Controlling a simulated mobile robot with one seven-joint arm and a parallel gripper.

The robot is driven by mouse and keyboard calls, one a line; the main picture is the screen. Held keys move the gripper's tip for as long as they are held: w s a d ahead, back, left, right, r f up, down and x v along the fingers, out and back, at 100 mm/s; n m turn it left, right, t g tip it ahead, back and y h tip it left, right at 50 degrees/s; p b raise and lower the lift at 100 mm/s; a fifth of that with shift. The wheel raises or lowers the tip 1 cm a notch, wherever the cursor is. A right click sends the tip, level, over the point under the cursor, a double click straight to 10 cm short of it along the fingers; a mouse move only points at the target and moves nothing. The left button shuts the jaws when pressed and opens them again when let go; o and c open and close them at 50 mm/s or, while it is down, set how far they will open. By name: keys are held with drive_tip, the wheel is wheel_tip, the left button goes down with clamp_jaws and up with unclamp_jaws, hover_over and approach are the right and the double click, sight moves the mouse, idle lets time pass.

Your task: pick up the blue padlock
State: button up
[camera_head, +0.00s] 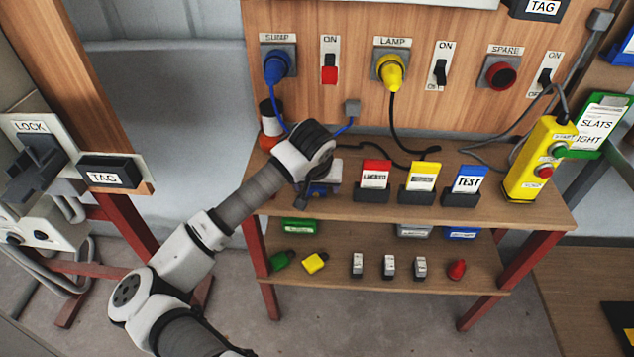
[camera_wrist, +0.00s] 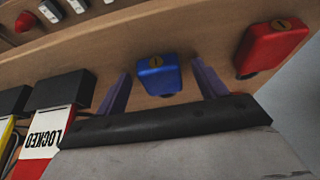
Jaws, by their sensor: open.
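The blue padlock (camera_wrist: 157,76) sits on the wooden shelf top in the wrist view, with a brass keyhole disc on its face. My gripper (camera_wrist: 161,70) is open, with one finger on each side of the padlock and a visible gap on both sides. The padlock is not held.
A red padlock (camera_wrist: 272,48) lies to the right in the wrist view. Dark card holders with a red card (camera_head: 374,174), yellow card (camera_head: 422,177) and blue TEST card (camera_head: 468,181) stand right of my gripper in the head view. A panel with plugs (camera_head: 392,72) rises behind.

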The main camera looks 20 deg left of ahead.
drive_tip(key=c, duration=1.2)
drive_tip(key=shift+r, duration=0.1)
drive_tip(key=shift+c, duration=0.2)
